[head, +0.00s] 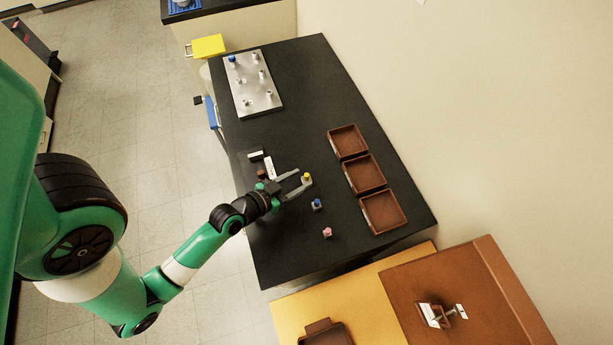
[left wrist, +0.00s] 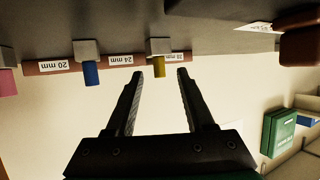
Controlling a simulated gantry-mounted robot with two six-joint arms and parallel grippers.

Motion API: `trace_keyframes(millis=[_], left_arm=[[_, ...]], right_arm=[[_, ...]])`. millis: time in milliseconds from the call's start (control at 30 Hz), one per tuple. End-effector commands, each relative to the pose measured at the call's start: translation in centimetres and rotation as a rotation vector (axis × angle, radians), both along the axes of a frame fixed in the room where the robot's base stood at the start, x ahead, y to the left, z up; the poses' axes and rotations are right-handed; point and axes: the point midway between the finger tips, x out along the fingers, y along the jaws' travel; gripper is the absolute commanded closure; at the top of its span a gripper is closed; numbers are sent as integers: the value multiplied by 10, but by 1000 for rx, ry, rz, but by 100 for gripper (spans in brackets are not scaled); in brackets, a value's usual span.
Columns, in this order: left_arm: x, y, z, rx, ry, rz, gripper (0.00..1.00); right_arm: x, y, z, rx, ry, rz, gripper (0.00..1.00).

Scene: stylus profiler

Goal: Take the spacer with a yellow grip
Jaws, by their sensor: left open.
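The spacer with a yellow grip (head: 307,177) stands on the black table in the head view. In the left wrist view, which looks upside down, its yellow grip (left wrist: 160,67) hangs from a grey block between the fingertips. My left gripper (head: 300,179) is open and empty, with its fingertips right at the yellow spacer; I cannot tell whether they touch it. The left gripper's two fingers (left wrist: 160,74) also show in the left wrist view, one on each side of the yellow grip. My right gripper is not in view.
A blue-grip spacer (head: 316,204) and a pink-grip spacer (head: 327,232) stand nearby. Brown trays (head: 384,189) line the right side, with labels including 20 mm (left wrist: 53,66) and 24 mm (left wrist: 121,60). A metal plate (head: 262,101) with several pieces lies at the far end.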

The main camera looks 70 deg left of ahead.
Motion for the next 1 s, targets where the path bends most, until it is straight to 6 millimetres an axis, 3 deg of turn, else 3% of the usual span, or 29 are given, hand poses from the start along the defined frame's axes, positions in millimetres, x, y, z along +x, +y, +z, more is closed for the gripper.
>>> trace_keyframes(millis=[200, 433, 733, 1000], left_arm=[[29, 12, -11, 1, -1, -1, 46], [31, 13, -12, 1, -1, 0, 46], [31, 13, -12, 1, 0, 0, 99], [31, 13, -12, 1, 0, 0, 100]], right_arm=[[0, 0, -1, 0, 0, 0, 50], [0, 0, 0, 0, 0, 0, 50], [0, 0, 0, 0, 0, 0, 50], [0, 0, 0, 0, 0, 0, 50]])
